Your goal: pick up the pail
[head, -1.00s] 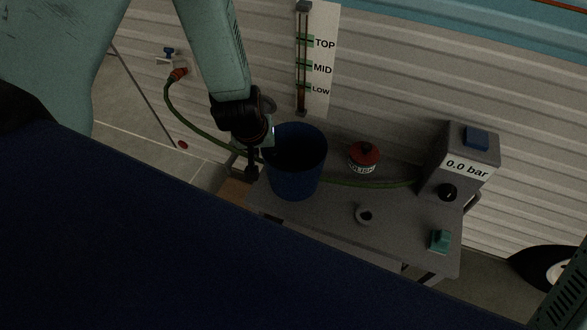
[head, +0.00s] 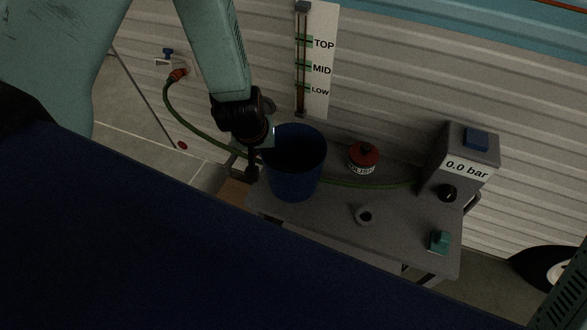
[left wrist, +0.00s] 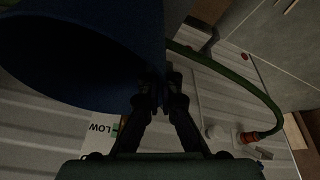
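The pail (head: 297,178) is dark blue, open at the top, and stands upright at the left end of the grey table. My left gripper (head: 256,165) is at the pail's left rim in the head view. In the left wrist view the pail (left wrist: 95,45) fills the upper left. The fingers of my left gripper (left wrist: 160,92) come close together there with the pail's wall edge between them, so it looks shut on the rim. The exact contact is dark and partly hidden. My right gripper is not in view.
The grey table (head: 330,208) also holds a red-lidded tin (head: 363,157), a grey ring (head: 366,215), a teal block (head: 440,241) and a pressure box (head: 462,160) reading 0.0 bar. A green hose (head: 190,124) runs behind the pail. A level gauge (head: 317,65) is on the ribbed wall.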

